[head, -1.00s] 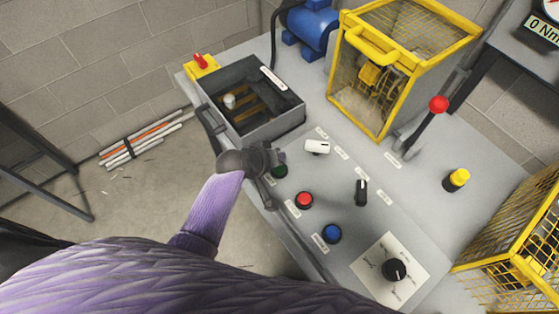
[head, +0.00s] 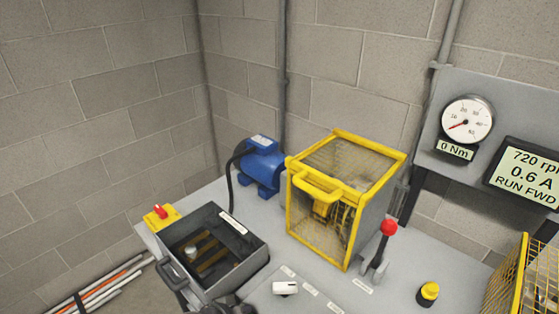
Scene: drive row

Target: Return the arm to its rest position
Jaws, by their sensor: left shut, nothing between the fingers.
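The dark end of my left gripper (head: 236,306) shows at the bottom edge of the head view, just below the front right corner of the open grey box on the bench. It is shut and holds nothing. Most of my left arm is below the frame. My right gripper is not in view.
The bench holds the open grey box (head: 246,252), a red switch on a yellow base (head: 160,214), a blue motor (head: 262,168), a yellow-framed guard (head: 320,187), a red-knobbed lever (head: 388,228) and a yellow button (head: 428,292). A display (head: 524,172) reads 720 rpm, 0.6 A, RUN FWD.

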